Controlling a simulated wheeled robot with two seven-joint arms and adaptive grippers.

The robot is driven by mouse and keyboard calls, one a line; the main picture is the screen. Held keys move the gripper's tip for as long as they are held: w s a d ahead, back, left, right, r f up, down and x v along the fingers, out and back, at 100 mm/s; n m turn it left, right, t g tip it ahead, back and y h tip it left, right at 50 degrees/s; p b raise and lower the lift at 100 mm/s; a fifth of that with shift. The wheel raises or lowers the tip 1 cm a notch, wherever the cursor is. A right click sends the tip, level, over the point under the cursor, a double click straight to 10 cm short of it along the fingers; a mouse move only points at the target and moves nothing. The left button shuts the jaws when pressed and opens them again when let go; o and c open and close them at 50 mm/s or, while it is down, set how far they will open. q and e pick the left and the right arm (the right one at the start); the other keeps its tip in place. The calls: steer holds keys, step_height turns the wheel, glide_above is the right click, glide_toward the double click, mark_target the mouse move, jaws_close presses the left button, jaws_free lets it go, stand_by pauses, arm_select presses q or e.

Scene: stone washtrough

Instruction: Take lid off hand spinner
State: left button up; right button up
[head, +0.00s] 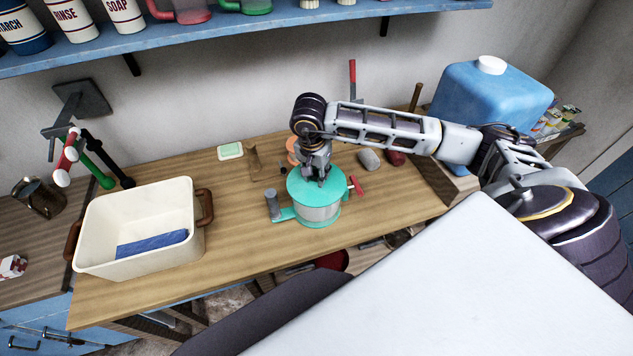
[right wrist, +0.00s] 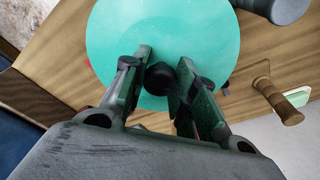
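The hand spinner (head: 318,213) is a small tub with a clear body and teal base, standing on the wooden bench. Its round teal lid (head: 303,186) lies on top and also fills the upper middle of the right wrist view (right wrist: 200,35). A dark knob (right wrist: 160,78) rises from the lid's centre. My right gripper (head: 318,178) points down over the lid. In the right wrist view its two fingers (right wrist: 163,75) are closed in on both sides of the knob. My left gripper is in neither view.
A cream basin (head: 120,262) with a blue cloth (head: 152,244) stands to the left. A grey cylinder (head: 272,203) and a red handle (head: 356,186) flank the spinner. A blue jug (head: 490,97) is at the back right. A shelf (head: 200,45) hangs above. Bench in front of the basin's right side is clear.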

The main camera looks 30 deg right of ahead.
mark_target(316, 173)
jaws_close()
steer(key=shift+r, duration=0.1)
steer(key=shift+r+b, duration=0.75)
steer(key=shift+r, duration=4.2)
